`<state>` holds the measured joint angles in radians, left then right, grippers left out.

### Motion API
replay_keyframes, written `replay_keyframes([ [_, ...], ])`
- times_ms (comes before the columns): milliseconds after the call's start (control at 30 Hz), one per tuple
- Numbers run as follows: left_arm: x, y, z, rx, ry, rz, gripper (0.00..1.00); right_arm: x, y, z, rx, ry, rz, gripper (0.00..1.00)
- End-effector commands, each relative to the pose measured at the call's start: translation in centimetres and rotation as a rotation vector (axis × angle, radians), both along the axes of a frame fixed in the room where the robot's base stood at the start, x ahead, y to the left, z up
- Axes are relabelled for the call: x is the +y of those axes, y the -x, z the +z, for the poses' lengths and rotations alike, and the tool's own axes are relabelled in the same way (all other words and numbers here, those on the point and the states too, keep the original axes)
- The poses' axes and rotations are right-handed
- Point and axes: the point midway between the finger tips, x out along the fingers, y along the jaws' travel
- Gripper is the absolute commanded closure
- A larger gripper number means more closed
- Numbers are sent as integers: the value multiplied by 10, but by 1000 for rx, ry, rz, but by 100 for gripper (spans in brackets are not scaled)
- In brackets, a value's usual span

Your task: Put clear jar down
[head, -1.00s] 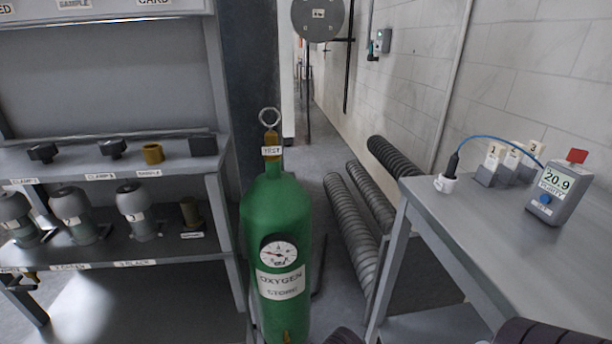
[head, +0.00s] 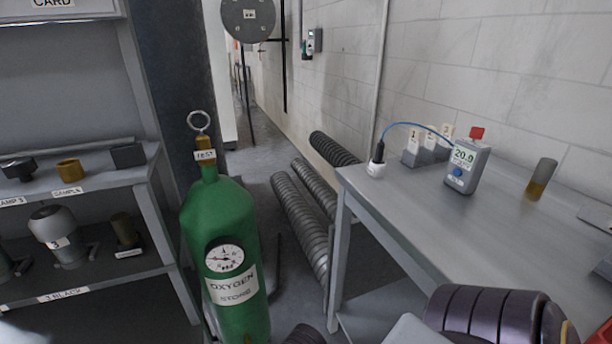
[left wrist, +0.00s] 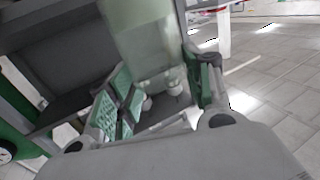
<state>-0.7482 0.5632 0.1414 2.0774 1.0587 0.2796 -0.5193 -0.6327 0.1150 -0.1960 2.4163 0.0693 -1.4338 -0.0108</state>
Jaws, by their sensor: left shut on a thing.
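The clear jar (left wrist: 140,35) shows in the left wrist view as a pale, see-through, greenish body with its top cut off by the frame. My left gripper (left wrist: 160,85) has its green-padded fingers on either side of the jar's lower part and is shut on it. What lies under the jar is partly hidden by the fingers, and I cannot tell whether it touches a surface. The jar and left gripper do not show in the head view. My right gripper is not in view.
A grey table (head: 405,210) at right carries a white-capped probe (head: 377,165), a meter (head: 467,168), numbered blocks and an amber-bottomed cylinder (head: 541,180). A green oxygen cylinder (head: 222,250) stands between the table and the grey shelf (head: 90,185). Ribbed hoses (head: 300,220) lie behind.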

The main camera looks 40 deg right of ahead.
Motion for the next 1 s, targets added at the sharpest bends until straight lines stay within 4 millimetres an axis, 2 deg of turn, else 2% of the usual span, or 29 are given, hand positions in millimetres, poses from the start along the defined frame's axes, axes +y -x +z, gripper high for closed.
replay_keyframes([
  [367,-8,0,-11,-1,-4,-37,82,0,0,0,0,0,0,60],
  [1000,-32,6,-38,-2,-4,-139,82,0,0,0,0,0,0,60],
])
